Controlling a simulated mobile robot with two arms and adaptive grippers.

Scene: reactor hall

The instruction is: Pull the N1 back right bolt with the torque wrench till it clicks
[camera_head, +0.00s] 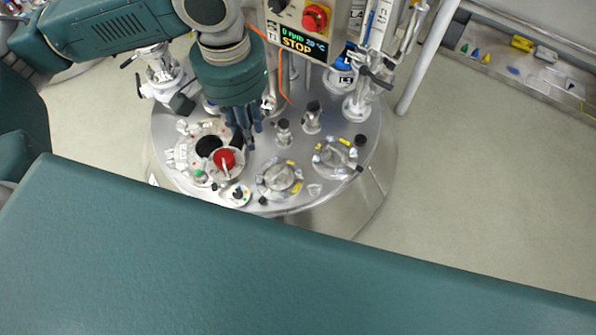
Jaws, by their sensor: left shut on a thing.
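My left gripper (246,132) points down over the left part of the round steel vessel lid (237,200). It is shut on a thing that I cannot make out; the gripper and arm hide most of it. A torque wrench cannot be told apart for sure here. Just left of and below the fingers is a flanged nozzle with a black opening (208,145). A red round part with a pale handle (227,161) is beside it. No N1 label is readable, and the back right bolt cannot be made out near the gripper. My right gripper is not in view.
Two round clamped ports (279,179) (336,158) are on the lid's front and right. A control box reading STOP (298,43) with a red button stands behind, near my arm. Upright pipes and a blue L1 part (343,62) are at the back right.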

